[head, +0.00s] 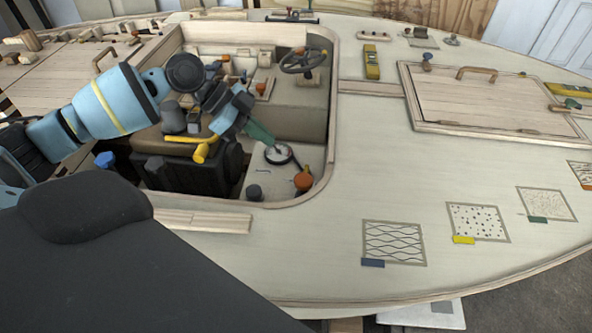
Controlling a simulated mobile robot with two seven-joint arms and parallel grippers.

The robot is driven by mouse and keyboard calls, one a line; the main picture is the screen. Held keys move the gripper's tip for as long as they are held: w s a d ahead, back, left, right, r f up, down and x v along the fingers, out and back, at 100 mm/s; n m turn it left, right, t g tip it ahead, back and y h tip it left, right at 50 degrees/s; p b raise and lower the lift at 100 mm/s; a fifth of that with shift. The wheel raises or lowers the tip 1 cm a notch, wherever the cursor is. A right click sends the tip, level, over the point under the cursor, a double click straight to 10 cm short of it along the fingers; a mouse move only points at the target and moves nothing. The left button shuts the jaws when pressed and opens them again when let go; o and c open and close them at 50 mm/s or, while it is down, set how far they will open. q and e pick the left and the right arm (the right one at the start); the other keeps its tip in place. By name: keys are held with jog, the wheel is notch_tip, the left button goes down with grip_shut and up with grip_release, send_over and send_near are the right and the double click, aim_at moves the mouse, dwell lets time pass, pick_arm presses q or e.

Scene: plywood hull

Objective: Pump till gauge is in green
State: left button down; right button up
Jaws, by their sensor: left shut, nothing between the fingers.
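A small round gauge (278,154) with a pale face and dark rim sits on the light panel inside the cockpit opening. Its needle and any green zone are too small to read. My left gripper (262,136) reaches in from the left, shut and empty, with its teal tips just above and left of the gauge. A yellow bar with a rounded end (203,152) shows below my left wrist; I cannot tell if it is the pump handle. An orange knob (303,181) and a dark knob (254,192) stand near the gauge. My right gripper is not in view.
The plywood deck (375,190) surrounds the cockpit, whose raised rim (330,130) borders the gauge panel. A steering wheel (302,60) is at the back. A hatch with a wooden handle (477,72) and several patterned patches (394,243) lie on the right.

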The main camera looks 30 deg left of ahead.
pick_arm(q)
jog(key=shift+d, duration=0.1)
send_over(296, 180)
notch_tip(296, 180, down, 7)
jog(key=shift+r, duration=0.15)
notch_tip(296, 180, down, 3)
jog(key=shift+f, duration=0.7)
jog(key=shift+f, duration=0.1)
